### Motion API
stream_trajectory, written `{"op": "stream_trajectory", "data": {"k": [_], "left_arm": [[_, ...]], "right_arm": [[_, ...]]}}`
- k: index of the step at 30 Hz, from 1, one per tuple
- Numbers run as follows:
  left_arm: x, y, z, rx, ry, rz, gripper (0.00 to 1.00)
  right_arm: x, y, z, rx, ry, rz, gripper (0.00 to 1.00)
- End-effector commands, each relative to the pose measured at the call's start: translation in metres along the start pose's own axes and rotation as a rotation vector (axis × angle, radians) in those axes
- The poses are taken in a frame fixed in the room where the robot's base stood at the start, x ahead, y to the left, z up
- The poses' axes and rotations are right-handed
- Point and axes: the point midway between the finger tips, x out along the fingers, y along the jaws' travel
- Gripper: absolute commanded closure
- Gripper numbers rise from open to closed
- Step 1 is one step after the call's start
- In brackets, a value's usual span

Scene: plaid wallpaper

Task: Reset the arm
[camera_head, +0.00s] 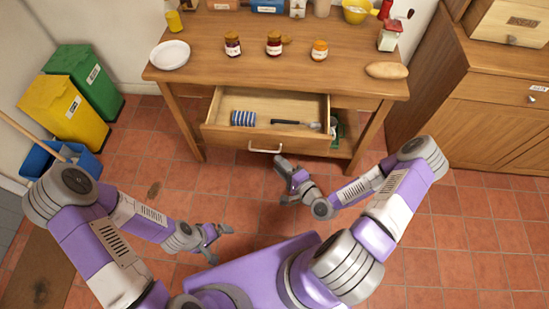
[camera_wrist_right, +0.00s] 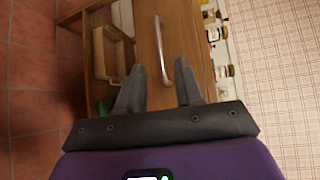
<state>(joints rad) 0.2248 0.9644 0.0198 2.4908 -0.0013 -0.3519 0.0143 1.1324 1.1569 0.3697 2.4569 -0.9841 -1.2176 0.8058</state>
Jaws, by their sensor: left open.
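My left gripper (camera_head: 223,244) is open and empty above the tiled floor, in front of the table at the lower middle of the head view. My right gripper (camera_head: 281,181) is open and empty, just in front of the drawer. In the right wrist view its two fingers (camera_wrist_right: 159,82) stand apart with nothing between them.
The wooden table (camera_head: 208,60) has its drawer (camera_head: 222,134) pulled out, with a blue striped item (camera_head: 243,118) and a dark-handled utensil (camera_head: 288,122) inside. Jars, a plate (camera_head: 169,54) and bread (camera_head: 386,70) stand on top. Bins (camera_head: 66,108) are left, a cabinet (camera_head: 470,100) right.

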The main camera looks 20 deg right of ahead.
Motion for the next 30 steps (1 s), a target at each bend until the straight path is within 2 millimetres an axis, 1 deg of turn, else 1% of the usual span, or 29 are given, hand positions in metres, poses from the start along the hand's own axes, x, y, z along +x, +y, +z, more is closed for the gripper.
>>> {"op": "stream_trajectory", "data": {"k": [3, 17, 20, 23, 26, 28, 30], "left_arm": [[-0.001, 0.000, 0.000, 0.000, 0.000, 0.000, 0.01], [0.000, 0.000, 0.000, 0.000, 0.000, 0.000, 0.01], [-0.001, 0.000, 0.000, 0.000, 0.000, 0.000, 0.01], [-0.004, 0.002, 0.000, 0.000, 0.000, 0.000, 0.01], [-0.010, 0.004, 0.000, 0.000, 0.000, 0.000, 0.01], [-0.014, 0.005, 0.001, 0.000, 0.000, 0.000, 0.01], [-0.018, 0.007, 0.001, 0.000, 0.000, 0.000, 0.01]], "right_arm": [[-0.004, 0.000, 0.000, 0.000, 0.001, 0.000, 0.64], [-0.004, 0.000, 0.000, 0.000, 0.000, 0.000, 0.64], [-0.003, 0.002, 0.003, -0.011, -0.010, 0.018, 0.64], [0.002, 0.013, 0.017, -0.067, -0.059, 0.102, 0.64], [0.003, 0.035, 0.040, -0.180, -0.156, 0.264, 0.64], [-0.001, 0.054, 0.058, -0.285, -0.246, 0.404, 0.64], [-0.011, 0.071, 0.072, -0.391, -0.343, 0.541, 0.64]]}}
